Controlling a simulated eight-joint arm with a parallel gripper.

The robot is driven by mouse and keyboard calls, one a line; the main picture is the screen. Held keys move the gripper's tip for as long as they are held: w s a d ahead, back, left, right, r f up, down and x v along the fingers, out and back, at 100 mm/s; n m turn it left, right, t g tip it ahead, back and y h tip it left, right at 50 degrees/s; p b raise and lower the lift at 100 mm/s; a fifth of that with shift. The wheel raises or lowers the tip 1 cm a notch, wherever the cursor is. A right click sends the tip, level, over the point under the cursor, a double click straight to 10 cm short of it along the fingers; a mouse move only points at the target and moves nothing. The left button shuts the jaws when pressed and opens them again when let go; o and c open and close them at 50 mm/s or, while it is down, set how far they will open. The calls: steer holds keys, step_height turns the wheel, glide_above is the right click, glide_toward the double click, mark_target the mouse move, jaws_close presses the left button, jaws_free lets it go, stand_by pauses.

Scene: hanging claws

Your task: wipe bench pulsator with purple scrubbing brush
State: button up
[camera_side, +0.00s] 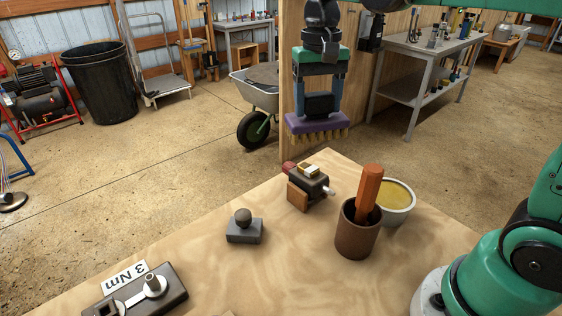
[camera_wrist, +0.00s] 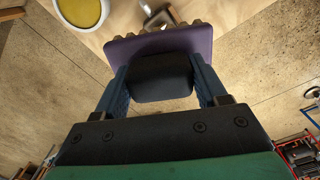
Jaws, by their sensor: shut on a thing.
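My gripper (camera_side: 319,100) is shut on the dark handle of the purple scrubbing brush (camera_side: 318,123), high above the back of the wooden bench. The brush hangs with its tan bristles down, clear of everything below. In the wrist view the fingers (camera_wrist: 161,85) grip both sides of the dark handle, and the purple brush body (camera_wrist: 180,44) lies beyond it. A small dark device with a red end, a pale nozzle and a wooden side piece (camera_side: 312,187), which looks like the bench pulsator, stands on the bench below the brush. The brush does not touch it.
A brown cup (camera_side: 356,240) with an orange stick (camera_side: 369,190) stands right of the device, beside a white bowl of yellow stuff (camera_side: 398,197). A grey block with a knob (camera_side: 244,234) and a "3 Nm" fixture (camera_side: 145,290) sit left. Bare bench lies between them.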

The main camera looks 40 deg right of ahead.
mark_target(315, 139)
steer(key=w+f+n, duration=0.1)
steer(key=f+n, duration=0.1)
steer(key=w+f+n, duration=0.1)
steer(key=f, duration=0.2)
steer(key=w+f+n, duration=0.1)
steer(key=f+n, duration=0.1)
steer(key=shift+f+n+g, duration=0.25)
steer(key=shift+n+g, duration=0.05)
steer(key=shift+s+r, duration=0.1)
steer(key=shift+s, duration=1.5)
steer(key=shift+f, duration=0.3)
steer(key=shift+w, duration=0.1)
